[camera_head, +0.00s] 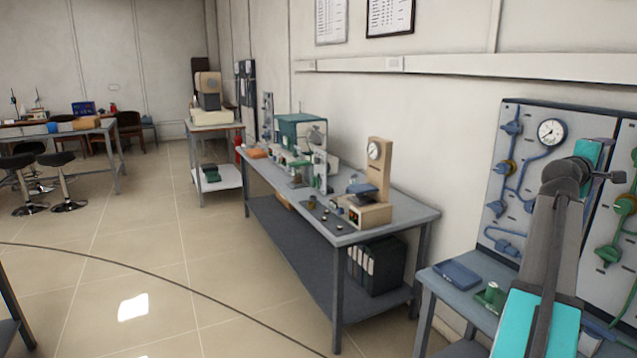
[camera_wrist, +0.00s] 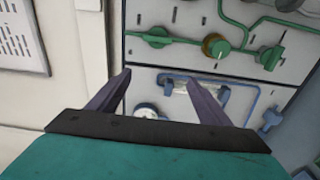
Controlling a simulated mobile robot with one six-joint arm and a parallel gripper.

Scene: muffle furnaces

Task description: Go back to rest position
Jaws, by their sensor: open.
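My gripper (camera_wrist: 155,95) shows in the wrist view with its two dark purple fingers spread apart and nothing between them. It points toward a wall panel (camera_wrist: 150,62) with green and blue piping. In the head view my grey and teal arm rises at the right, in front of the grey gauge panel (camera_head: 524,190). The gripper's fingers cannot be made out in the head view. No muffle furnace can be clearly made out.
A grey workbench (camera_head: 415,212) along the wall holds a beige gauge device (camera_head: 378,170) and a green-topped machine (camera_head: 303,128). The tiled floor (camera_head: 130,255) at left is mostly clear; stools (camera_head: 62,160) stand further back.

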